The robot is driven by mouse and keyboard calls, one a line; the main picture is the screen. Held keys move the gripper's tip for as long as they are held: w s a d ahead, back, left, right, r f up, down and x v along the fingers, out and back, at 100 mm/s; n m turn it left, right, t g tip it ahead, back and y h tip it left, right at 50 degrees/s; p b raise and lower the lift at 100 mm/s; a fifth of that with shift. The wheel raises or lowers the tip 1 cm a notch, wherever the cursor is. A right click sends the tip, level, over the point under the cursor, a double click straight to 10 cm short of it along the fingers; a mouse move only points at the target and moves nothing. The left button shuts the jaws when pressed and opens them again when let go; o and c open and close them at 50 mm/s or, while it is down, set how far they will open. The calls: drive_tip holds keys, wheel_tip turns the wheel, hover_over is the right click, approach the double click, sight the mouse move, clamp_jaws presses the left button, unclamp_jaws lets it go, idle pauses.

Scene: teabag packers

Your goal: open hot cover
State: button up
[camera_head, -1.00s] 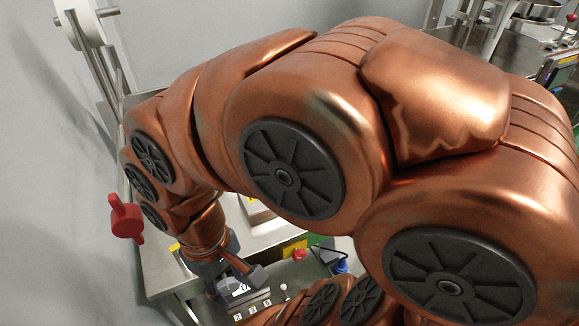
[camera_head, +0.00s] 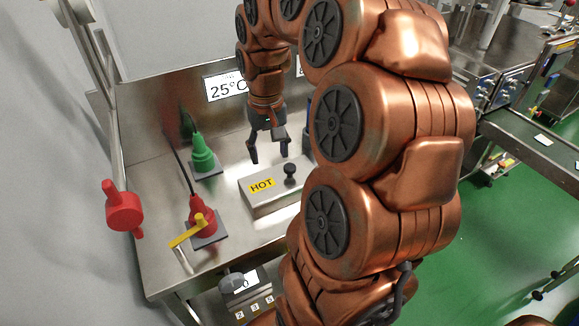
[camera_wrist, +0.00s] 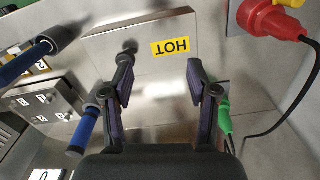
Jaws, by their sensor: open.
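The hot cover (camera_head: 275,191) is a flat metal box lid with a yellow "HOT" label and a black knob (camera_head: 290,173) on top. It lies flat on the steel bench. My gripper (camera_head: 268,160) is open and empty, pointing down above the bench behind the cover, apart from it. In the wrist view the cover (camera_wrist: 180,27) is ahead of the open gripper (camera_wrist: 159,68). The knob (camera_wrist: 130,46) shows there just beyond the left finger's tip, partly hidden by it; I cannot tell any contact.
A green plug (camera_head: 202,158) and a red plug (camera_head: 203,214) with a yellow lever (camera_head: 187,232) stand left of the cover. A red handle (camera_head: 124,208) is at the far left. Blue-handled tools (camera_wrist: 83,132) lie left in the wrist view. My arm hides the bench's right side.

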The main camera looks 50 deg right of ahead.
drive_tip(key=m, duration=0.2)
hover_over(290, 166)
drive_tip(key=shift+w+f, duration=0.1)
drive_tip(key=shift+f, duration=0.6)
drive_tip(key=shift+f+p, duration=0.45)
drive_tip(key=shift+f, duration=3.35)
clamp_jaws()
